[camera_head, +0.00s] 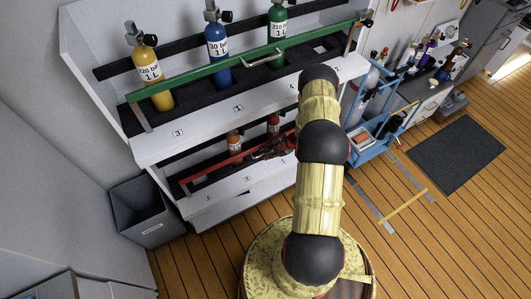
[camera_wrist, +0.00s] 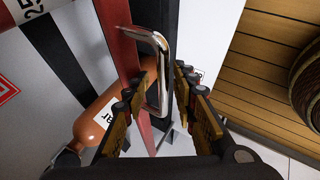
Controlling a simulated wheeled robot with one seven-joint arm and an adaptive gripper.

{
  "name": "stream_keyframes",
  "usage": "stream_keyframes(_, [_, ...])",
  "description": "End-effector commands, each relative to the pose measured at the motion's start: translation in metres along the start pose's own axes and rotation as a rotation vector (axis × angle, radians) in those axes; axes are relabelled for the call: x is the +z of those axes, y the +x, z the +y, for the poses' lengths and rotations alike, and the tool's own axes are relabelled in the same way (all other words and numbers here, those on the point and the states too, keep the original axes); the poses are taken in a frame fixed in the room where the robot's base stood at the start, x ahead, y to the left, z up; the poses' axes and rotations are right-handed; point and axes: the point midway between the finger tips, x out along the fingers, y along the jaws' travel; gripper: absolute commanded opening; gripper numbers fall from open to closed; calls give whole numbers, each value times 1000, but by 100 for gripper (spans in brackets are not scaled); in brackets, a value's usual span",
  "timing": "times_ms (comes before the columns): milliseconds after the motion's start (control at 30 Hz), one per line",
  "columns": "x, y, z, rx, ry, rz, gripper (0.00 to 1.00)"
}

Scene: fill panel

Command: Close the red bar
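The red bar (camera_head: 212,169) runs along the lower shelf of the white rack in the head view. It also shows in the wrist view (camera_wrist: 122,42), with a chrome handle (camera_wrist: 161,50) on it. My gripper (camera_head: 278,149) is at the right part of the red bar, partly hidden by my arm. In the wrist view my gripper (camera_wrist: 166,72) has its fingers apart, one on each side of the handle, with a gap visible. I cannot tell whether a finger touches the handle. My arm hides the bar's right end in the head view.
A green bar (camera_head: 200,81) crosses the upper shelf before yellow (camera_head: 149,75), blue (camera_head: 217,50) and green (camera_head: 278,28) bottles. Red bottles (camera_head: 235,140) stand on the lower shelf. A grey bin (camera_head: 146,211) is left; a blue cart (camera_head: 372,140) is right.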

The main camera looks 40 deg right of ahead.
Motion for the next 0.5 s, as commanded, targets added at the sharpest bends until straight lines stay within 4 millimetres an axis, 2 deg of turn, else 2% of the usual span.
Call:
stream_keyframes(267, [0, -6, 1, 1, 0, -1, 28])
stream_keyframes(367, [1, -19, 1, 1, 1, -1, 28])
stream_keyframes(500, [1, -47, 2, 2, 1, -3, 28])
